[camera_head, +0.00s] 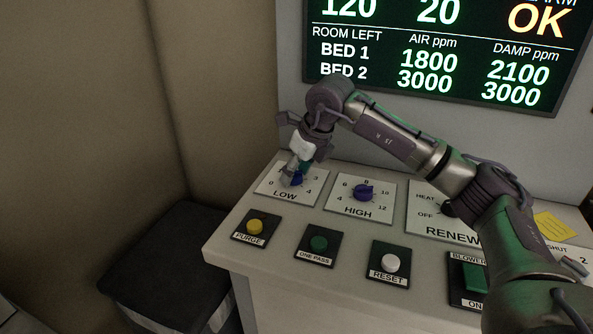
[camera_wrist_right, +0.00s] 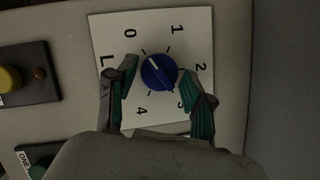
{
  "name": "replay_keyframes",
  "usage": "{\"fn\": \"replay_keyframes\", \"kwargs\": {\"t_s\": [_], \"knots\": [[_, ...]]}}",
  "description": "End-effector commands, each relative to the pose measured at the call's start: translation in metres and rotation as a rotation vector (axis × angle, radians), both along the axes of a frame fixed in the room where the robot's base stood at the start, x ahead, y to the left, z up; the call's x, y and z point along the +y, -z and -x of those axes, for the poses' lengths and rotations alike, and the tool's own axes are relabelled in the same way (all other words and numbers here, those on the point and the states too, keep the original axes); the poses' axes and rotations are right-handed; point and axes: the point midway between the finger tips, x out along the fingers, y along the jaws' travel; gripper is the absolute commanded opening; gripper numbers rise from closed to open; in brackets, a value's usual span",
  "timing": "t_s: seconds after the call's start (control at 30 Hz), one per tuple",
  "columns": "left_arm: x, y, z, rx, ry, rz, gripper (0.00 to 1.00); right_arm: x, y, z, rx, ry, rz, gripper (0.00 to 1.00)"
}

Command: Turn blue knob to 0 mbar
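The blue knob (camera_wrist_right: 158,72) is on the white LOW dial plate (camera_head: 264,183), which is marked 0 to 4. In the wrist view its white line points to the upper left, near the tick by the 0; I cannot tell if it is exact. My right gripper (camera_head: 293,176) is over this knob, coming down from above. In the wrist view its two fingers (camera_wrist_right: 156,76) are apart, one on either side of the knob, with small gaps seeming to show. In the head view the gripper partly hides the knob (camera_head: 297,180). My left gripper is not in view.
A second blue knob (camera_head: 364,192) is on the HIGH plate to the right. A yellow PURGE button (camera_head: 255,226), a green button (camera_head: 319,243) and a white RESET button (camera_head: 390,263) sit in front. A lit display (camera_head: 440,65) hangs behind.

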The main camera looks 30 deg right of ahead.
Motion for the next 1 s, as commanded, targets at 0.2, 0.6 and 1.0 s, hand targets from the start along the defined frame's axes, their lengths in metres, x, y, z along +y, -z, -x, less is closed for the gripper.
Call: {"fn": "replay_keyframes", "kwargs": {"t_s": [0.2,0.6,1.0], "knots": [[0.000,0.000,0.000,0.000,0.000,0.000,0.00,0.000,0.000,0.000,0.001,0.001,0.000,0.66],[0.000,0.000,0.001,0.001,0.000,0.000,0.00,-0.004,-0.032,0.011,-0.003,0.001,-0.001,0.66],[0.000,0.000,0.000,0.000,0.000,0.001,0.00,-0.014,-0.101,0.039,-0.002,0.001,0.000,0.66]]}}
